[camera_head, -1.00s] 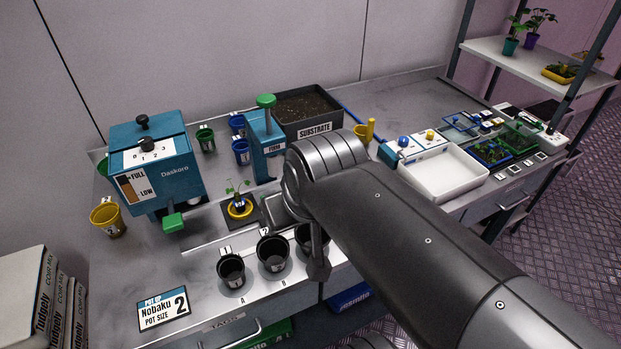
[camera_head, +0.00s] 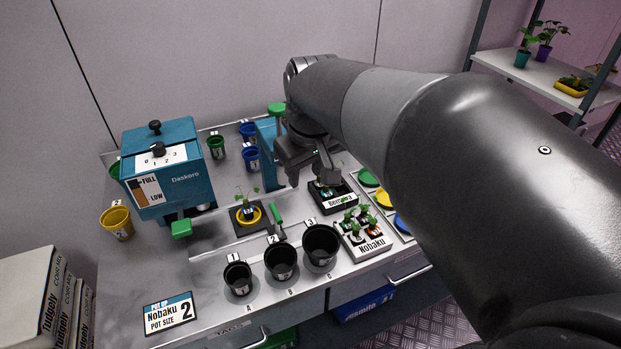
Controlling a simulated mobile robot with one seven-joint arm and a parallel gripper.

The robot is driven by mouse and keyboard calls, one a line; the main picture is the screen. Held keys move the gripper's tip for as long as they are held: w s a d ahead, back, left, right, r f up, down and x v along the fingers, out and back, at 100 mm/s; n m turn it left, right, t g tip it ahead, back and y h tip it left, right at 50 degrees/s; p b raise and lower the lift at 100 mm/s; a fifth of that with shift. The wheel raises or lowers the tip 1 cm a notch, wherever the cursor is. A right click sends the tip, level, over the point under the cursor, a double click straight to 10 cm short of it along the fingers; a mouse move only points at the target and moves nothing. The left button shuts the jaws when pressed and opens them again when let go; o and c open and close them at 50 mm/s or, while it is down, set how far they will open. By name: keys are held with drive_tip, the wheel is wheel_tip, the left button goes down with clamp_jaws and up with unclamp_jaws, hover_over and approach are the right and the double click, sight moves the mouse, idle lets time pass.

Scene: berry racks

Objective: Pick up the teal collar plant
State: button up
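A small seedling (camera_head: 325,191) with what looks like a teal and white collar sits in a black tray (camera_head: 345,207) with a white name label, right of the bench's middle. It is partly hidden under my gripper, so its collar is hard to make out. My gripper (camera_head: 311,178) points down just above and left of this seedling. Its two fingers are apart, with nothing visible between them. The white Nobaku tray (camera_head: 374,246) in front holds several seedlings with pale or orange collars. Another seedling (camera_head: 247,207) stands in a yellow ring on a dark pad.
Three black pots (camera_head: 281,262) stand along the front edge. A green-handled trowel (camera_head: 277,222) lies behind them. The blue press (camera_head: 268,150) stands close left of my gripper. The blue dispenser (camera_head: 168,170) is at left. My arm hides the bench's right side.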

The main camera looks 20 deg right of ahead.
drive_tip(key=w+d+f+n+g, duration=0.1)
drive_tip(key=w+d+f+g, duration=0.1)
drive_tip(key=w+d, duration=0.4)
drive_tip(key=n+g, duration=0.1)
drive_tip(key=n, duration=0.1)
hover_over(327, 194)
drive_tip(key=w, duration=0.1)
wheel_tip(327, 194, down, 6)
drive_tip(key=r, duration=0.1)
wheel_tip(327, 194, down, 11)
drive_tip(key=shift+d+f, duration=0.1)
drive_tip(key=shift+d, duration=0.05)
drive_tip(key=shift+c, duration=0.2)
clamp_jaws()
